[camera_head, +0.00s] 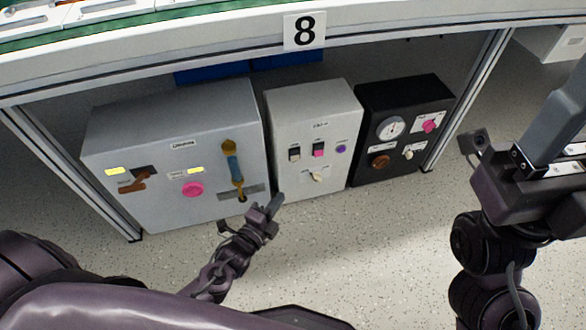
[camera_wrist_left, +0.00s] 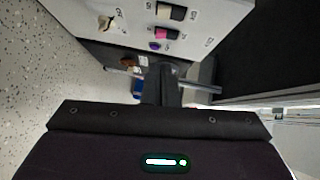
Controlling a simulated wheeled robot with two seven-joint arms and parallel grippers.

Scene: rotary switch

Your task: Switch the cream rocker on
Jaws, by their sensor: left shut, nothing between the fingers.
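The cream rocker (camera_head: 294,154) is the leftmost of the upper controls on the light grey box (camera_head: 333,101), set in a black frame. It also shows at the top of the left wrist view (camera_wrist_left: 170,12). I cannot clearly tell its tilt. My left gripper (camera_head: 277,203) is shut and empty, in front of the box's lower left corner and apart from the rocker. In the left wrist view its fingers (camera_wrist_left: 162,82) point toward the boxes. My right gripper (camera_head: 560,110) is at the right edge, far from the box; its finger opening is not clear.
Beside the cream rocker are a pink rocker (camera_head: 319,149) and a purple button (camera_head: 341,149), with a cream knob (camera_head: 317,176) below. A larger grey box (camera_head: 140,110) with a lever (camera_head: 233,165) stands left. A black box (camera_head: 405,95) stands right. Open floor lies in front.

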